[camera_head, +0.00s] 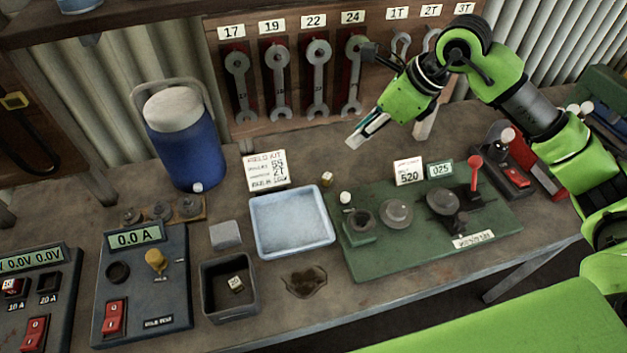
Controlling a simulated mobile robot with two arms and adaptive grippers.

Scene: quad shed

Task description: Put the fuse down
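My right gripper (367,127) hangs in the air above the back of the bench, in front of the wrench board. Its pale, teal-edged fingertips look close together and point down and left. I cannot tell whether a fuse is between them. A small brass-and-white piece (327,179), possibly a fuse, stands on the bench behind the blue tray (291,222). Another small pale piece (235,284), possibly also a fuse, lies in the dark open bin (230,313). My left gripper is out of view.
The green test fixture (385,262) with a red lever (475,170) fills the bench right of the tray. A blue cooler (186,145) stands at the back left. The meter box (145,290) is left of the bin.

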